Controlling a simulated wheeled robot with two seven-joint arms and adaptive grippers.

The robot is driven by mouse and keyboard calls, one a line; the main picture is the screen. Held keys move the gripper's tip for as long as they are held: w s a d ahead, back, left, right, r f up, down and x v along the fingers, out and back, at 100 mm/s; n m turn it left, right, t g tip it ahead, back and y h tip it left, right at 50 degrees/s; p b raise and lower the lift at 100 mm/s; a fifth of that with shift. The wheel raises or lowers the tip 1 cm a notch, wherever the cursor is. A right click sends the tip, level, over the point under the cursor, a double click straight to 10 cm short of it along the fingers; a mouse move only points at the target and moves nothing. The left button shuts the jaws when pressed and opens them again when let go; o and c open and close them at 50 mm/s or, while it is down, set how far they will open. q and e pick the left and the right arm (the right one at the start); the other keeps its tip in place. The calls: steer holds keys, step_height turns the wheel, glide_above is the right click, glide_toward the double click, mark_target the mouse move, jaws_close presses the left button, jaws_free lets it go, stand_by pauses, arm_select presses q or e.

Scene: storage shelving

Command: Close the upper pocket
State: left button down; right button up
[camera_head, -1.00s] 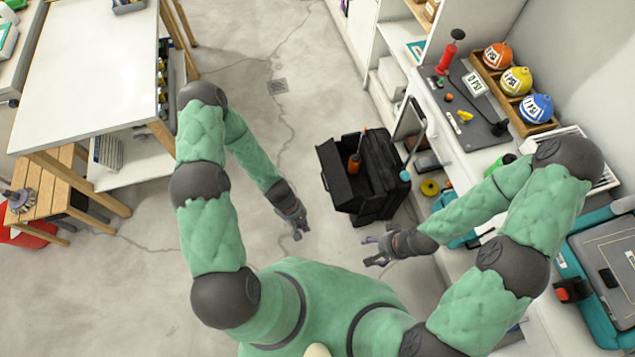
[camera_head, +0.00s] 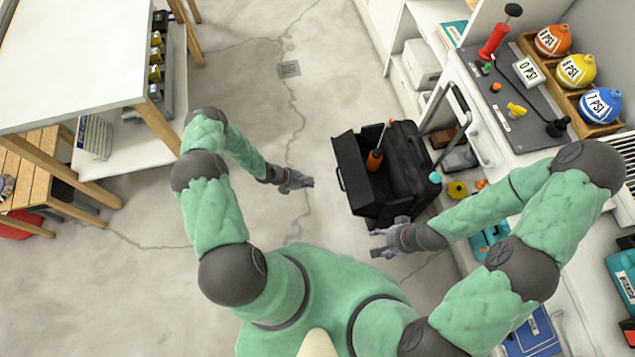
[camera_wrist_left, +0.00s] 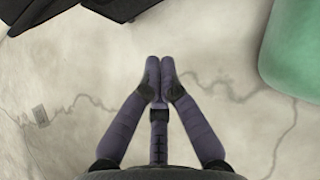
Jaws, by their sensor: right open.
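The black tool bag (camera_head: 408,165) stands on the floor in the middle of the head view. Its box-like upper pocket (camera_head: 352,170) sticks out open on the left side. An orange-handled screwdriver (camera_head: 375,158) stands upright at the pocket. My left gripper (camera_head: 306,182) is left of the pocket, apart from it, pointing right. In the left wrist view its fingertips (camera_wrist_left: 160,64) meet with nothing between them; part of the bag (camera_wrist_left: 60,10) shows at the top left. My right gripper (camera_head: 376,243) is open, close to the bag's near side; contact cannot be told.
A workbench (camera_head: 520,120) with a red pump (camera_head: 493,42) and several coloured balls stands on the right. A white table (camera_head: 70,55) is at the upper left. A yellow roll (camera_head: 457,189) lies right of the bag. The floor (camera_head: 270,120) left of the bag is clear.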

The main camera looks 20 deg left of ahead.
arm_select(q)
steer(key=w+d+f+b, duration=0.5)
steer(key=d, duration=0.3)
arm_select(e)
step_height(320, 180, down, 5)
steer(key=shift+f, duration=0.1)
arm_select(q)
steer(key=shift+w+r, duration=0.1)
steer(key=shift+r, duration=0.05)
